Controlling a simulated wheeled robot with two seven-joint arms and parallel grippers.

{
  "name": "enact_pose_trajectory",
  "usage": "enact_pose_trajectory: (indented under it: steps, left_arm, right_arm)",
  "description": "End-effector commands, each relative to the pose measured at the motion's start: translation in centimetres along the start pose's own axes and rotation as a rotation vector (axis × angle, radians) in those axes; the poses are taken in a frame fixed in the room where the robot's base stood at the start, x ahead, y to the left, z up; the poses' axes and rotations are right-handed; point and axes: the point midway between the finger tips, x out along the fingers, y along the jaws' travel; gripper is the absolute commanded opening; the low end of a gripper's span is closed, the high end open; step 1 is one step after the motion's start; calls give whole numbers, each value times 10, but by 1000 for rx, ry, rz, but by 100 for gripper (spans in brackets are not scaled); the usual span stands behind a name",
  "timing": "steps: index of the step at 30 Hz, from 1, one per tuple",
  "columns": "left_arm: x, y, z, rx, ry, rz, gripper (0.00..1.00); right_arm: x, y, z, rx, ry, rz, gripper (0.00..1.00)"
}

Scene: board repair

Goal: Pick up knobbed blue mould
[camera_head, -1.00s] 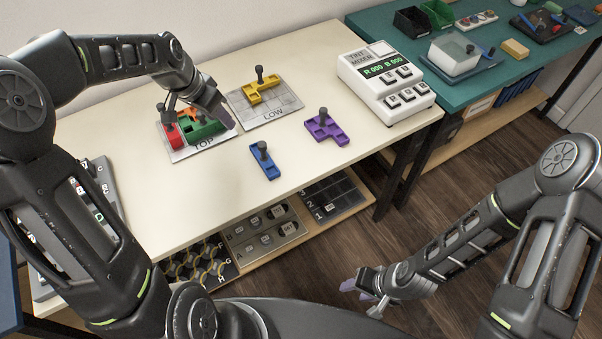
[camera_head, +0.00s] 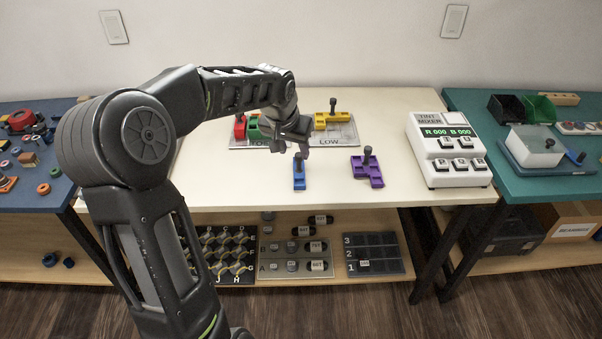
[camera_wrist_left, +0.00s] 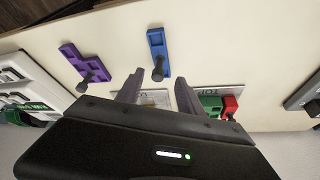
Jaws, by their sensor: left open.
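The knobbed blue mould (camera_head: 299,178) is a small bar with a dark upright knob, on the cream table near its front edge. It also shows in the left wrist view (camera_wrist_left: 157,48), beyond and between the fingertips. My left gripper (camera_head: 300,147) is open and empty, just behind and above the blue mould in the head view. In the left wrist view its two fingers (camera_wrist_left: 158,90) are spread apart, not around the mould. My right gripper is not in view now.
A purple knobbed mould (camera_head: 367,171) lies to the right. Yellow (camera_head: 331,121), green and red (camera_head: 240,127) moulds sit on the TOP and LOW plates behind. A white tint mixer (camera_head: 446,151) stands at the right end.

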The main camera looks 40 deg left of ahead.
Motion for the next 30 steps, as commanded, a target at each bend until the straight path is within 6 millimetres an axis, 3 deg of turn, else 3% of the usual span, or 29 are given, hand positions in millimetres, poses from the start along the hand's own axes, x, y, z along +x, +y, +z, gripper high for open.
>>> enact_pose_trajectory:
  steps: [6, 19, 30]
  left_arm:
    - [22, 0, 1, 0, -3, 1, 44]
    - [31, 1, 0, 2, -3, 1, 44]
    - [76, 2, -3, 1, -2, 2, 44]
  right_arm:
    - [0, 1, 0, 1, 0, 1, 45]
    - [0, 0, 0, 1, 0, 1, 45]
    - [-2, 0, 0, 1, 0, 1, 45]
